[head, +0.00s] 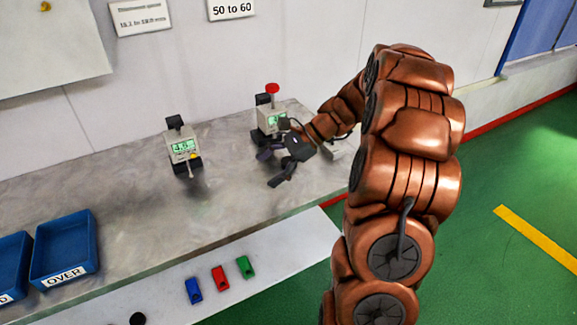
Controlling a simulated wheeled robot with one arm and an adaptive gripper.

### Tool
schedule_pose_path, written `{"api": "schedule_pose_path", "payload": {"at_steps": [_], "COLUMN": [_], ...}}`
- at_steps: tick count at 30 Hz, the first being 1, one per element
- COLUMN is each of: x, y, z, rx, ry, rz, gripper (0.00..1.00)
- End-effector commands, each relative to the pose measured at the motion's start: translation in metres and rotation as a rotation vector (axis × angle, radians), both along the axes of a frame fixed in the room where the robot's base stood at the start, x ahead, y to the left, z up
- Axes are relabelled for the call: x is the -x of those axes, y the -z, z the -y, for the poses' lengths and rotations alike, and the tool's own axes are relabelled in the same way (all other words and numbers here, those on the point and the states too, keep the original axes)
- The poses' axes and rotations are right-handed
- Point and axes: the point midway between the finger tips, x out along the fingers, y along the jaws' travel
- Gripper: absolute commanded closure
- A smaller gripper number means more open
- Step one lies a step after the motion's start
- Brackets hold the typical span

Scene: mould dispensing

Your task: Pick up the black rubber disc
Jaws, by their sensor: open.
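A round black disc (138,319) lies on the white strip at the bottom edge of the head view, left of the coloured pieces. The bottom edge of the picture may cut it slightly. My gripper (271,168) is over the grey bench, just in front of the device with the red knob. Its dark fingers are spread and nothing shows between them. It is far from the disc, up and to the right of it in the picture.
A device with a lit display (183,147) and a device with a red knob (269,117) stand at the wall. Blue (194,291), red (220,278) and green (245,267) pieces lie on the white strip (290,252). A blue tray marked OVER (64,277) stands left.

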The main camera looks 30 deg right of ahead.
Motion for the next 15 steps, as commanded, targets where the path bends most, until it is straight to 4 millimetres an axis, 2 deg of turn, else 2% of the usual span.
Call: {"api": "schedule_pose_path", "payload": {"at_steps": [1, 3, 9, 12, 15], "x": [-0.008, -0.017, -0.032, -0.035, -0.035], "y": [0.009, 0.016, 0.035, 0.043, 0.046], "z": [0.021, 0.047, 0.118, 0.144, 0.161], "rx": [-0.039, -0.091, -0.222, -0.265, -0.295], "ry": [0.065, 0.15, 0.353, 0.422, 0.466], "rz": [-0.012, -0.026, -0.052, -0.057, -0.06], "gripper": [0.19, 0.19, 0.19, 0.19, 0.19]}}
